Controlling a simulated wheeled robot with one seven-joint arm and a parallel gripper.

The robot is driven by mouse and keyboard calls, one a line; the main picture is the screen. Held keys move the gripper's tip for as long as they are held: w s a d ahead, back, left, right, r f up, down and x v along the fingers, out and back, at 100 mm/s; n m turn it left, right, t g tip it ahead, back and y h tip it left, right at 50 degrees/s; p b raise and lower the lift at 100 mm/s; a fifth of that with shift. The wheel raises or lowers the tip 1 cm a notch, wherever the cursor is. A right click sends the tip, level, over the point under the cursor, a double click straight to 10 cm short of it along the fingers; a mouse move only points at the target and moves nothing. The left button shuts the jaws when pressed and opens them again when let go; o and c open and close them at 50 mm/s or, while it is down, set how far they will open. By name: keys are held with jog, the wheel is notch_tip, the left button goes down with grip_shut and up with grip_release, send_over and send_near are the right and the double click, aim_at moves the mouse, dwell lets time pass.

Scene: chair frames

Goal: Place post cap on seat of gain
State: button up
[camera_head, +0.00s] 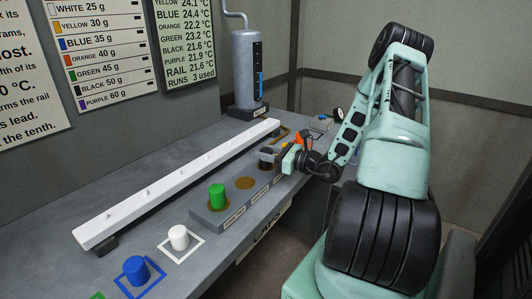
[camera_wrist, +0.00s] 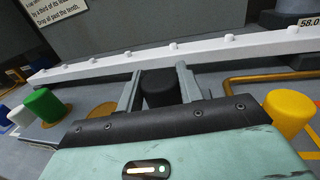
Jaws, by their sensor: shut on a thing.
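My gripper (camera_wrist: 158,88) is shut on a black cap (camera_wrist: 158,90), which stands between its two grey fingers in the wrist view. In the head view my gripper (camera_head: 268,156) is over the far end of a grey seat block (camera_head: 212,222); whether the black cap touches a seat there cannot be told. A green cap (camera_head: 217,195) sits on the block's near seat, and it also shows in the wrist view (camera_wrist: 44,104). The middle brown seat (camera_head: 245,183) is empty. The labels on the block's front are too small to read.
A long white rail (camera_head: 180,181) with small pegs runs behind the block. A white cap (camera_head: 178,237) and a blue cap (camera_head: 136,270) stand in outlined squares at the near left. A yellow cap (camera_wrist: 290,112) is right of my gripper. A grey cylinder (camera_head: 247,68) stands at the back.

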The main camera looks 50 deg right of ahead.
jog(key=shift+f, duration=0.15)
jog(key=o, duration=1)
